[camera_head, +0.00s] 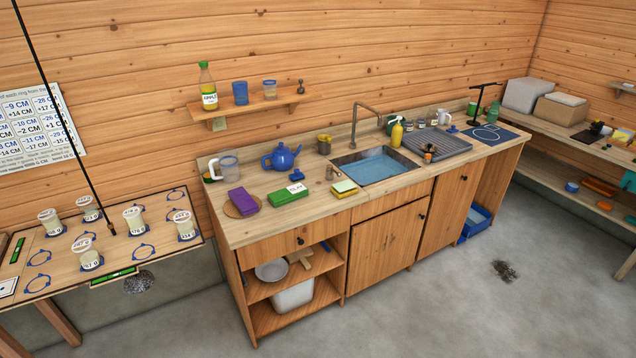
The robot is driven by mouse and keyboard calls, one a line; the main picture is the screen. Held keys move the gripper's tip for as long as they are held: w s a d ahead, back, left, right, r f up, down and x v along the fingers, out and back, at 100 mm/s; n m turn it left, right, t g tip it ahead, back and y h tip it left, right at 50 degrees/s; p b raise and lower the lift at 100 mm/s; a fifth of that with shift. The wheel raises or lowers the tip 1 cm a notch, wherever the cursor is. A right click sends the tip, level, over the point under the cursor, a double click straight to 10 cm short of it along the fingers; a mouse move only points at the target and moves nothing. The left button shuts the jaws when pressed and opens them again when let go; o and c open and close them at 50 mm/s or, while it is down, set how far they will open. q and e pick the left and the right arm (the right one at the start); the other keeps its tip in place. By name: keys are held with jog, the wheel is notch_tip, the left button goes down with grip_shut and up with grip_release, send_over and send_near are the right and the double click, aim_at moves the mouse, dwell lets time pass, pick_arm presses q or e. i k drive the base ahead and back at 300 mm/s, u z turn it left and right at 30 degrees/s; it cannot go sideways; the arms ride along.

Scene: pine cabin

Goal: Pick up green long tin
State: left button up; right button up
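A long green tin (288,197) with a white label lies on the left part of the wooden counter (260,226). It sits right of a purple block-like item (243,201) on a round mat and left of a small stack of sponge-like pieces (345,188). A blue teapot (281,157) and a small blue item (296,174) stand just behind it. Neither of my grippers shows in the head view.
The sink (376,166) with a tap is right of the tin. A clear jug (228,167) stands at the counter's back left. A separate table (115,253) with several jars is at the left. Grey floor (420,310) is open in front.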

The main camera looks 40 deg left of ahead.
aim_at(295, 192)
jog(key=u, duration=0.15)
jog(key=i, duration=1.55)
jog(key=u, duration=1.15)
jog(key=i, duration=0.9)
jog(key=u, duration=0.95)
